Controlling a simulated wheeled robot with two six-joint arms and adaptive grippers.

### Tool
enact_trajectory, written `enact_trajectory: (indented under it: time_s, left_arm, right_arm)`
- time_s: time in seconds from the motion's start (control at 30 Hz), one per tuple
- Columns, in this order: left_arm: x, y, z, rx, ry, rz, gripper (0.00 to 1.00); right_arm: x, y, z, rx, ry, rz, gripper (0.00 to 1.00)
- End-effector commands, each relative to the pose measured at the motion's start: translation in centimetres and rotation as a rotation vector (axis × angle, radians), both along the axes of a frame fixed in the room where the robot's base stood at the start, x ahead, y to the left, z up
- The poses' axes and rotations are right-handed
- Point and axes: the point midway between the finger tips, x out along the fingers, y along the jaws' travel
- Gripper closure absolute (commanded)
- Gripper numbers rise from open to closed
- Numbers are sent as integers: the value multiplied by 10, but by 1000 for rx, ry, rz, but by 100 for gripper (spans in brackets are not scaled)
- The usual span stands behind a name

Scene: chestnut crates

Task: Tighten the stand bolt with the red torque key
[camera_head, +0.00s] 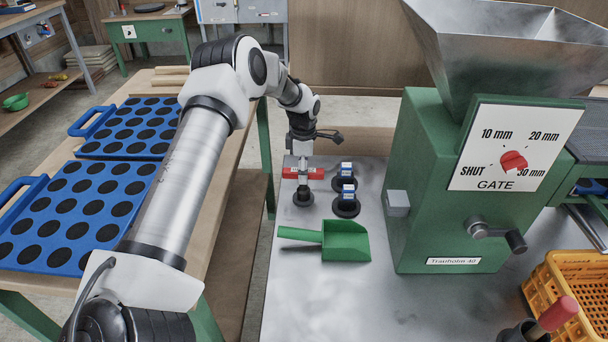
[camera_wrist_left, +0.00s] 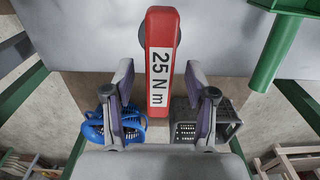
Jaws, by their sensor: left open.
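The red torque key (camera_head: 317,174), labelled 25 N m, sits in a round black holder (camera_head: 303,198) on the grey metal table. In the left wrist view the red key (camera_wrist_left: 160,30) lies between my fingers, with a gap on each side. My left gripper (camera_wrist_left: 160,78) is open around it; in the head view the gripper (camera_head: 303,166) is above the holder, partly hidden by my wrist. Two blue-and-white keys (camera_head: 347,171) (camera_head: 347,192) stand in black holders just to the right. I cannot pick out the stand bolt. My right gripper is not in view.
A green scoop (camera_head: 345,241) lies in front of the holders. A green mill (camera_head: 430,180) with a metal hopper and crank stands to the right. An orange crate (camera_head: 570,290) and a red-handled tool (camera_head: 556,314) are front right. Blue trays (camera_head: 100,198) lie left.

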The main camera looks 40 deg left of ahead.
Motion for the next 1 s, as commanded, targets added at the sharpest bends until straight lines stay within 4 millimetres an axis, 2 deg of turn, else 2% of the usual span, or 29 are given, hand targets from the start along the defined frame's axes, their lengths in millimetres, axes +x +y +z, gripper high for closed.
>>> enact_trajectory:
  time_s: [0.07, 1.0]
  left_arm:
    - [0, 0, -9, 1, 1, 0, 44]
    - [0, 0, -12, 1, -1, -1, 44]
  right_arm:
    - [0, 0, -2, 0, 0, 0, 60]
    - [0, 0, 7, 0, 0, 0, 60]
